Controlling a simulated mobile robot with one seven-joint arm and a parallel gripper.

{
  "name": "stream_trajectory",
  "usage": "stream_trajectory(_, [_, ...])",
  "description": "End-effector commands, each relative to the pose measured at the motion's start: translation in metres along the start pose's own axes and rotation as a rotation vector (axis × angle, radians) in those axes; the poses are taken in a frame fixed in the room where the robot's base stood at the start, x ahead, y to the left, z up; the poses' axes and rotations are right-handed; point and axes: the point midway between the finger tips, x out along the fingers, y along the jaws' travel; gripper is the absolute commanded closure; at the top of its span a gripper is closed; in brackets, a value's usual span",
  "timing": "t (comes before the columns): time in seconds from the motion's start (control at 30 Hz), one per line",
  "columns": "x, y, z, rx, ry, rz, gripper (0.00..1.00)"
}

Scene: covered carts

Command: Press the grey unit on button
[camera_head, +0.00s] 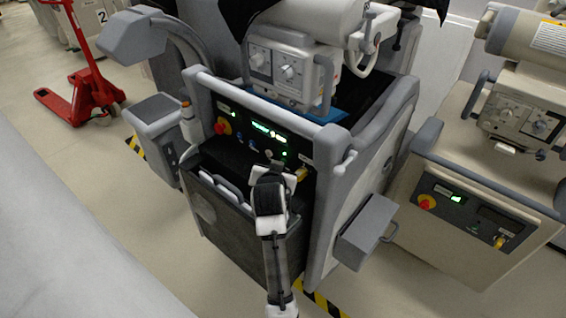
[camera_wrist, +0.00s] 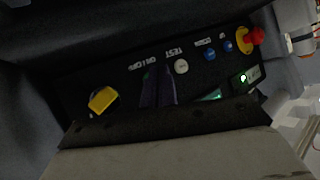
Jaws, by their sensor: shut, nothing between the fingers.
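The grey unit (camera_head: 205,95) stands in the middle of the head view with a dark sloping control panel (camera_head: 238,127). The panel carries a yellow on/off switch (camera_head: 303,173) at its right end, which shows at left in the wrist view (camera_wrist: 103,99). A pale button (camera_wrist: 181,66) labelled TEST and two blue buttons (camera_wrist: 219,50) lie farther along. My gripper (camera_wrist: 158,76) is shut and empty, its dark fingertips over the panel between the yellow switch and pale button; contact cannot be told. In the head view, my wrist hides part of the panel.
A red emergency button (camera_head: 222,127) is at the panel's left end. A beige unit (camera_head: 470,250) with a similar panel stands to the right. A grey side box (camera_head: 366,232) juts from the grey unit.

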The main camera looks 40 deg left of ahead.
Motion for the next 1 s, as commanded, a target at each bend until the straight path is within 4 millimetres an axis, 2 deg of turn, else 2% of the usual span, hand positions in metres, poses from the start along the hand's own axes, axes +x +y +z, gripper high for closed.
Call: stream_trajectory(1.0, [0.0065,0.0047,-0.005,0.0,0.0,0.0,1.0])
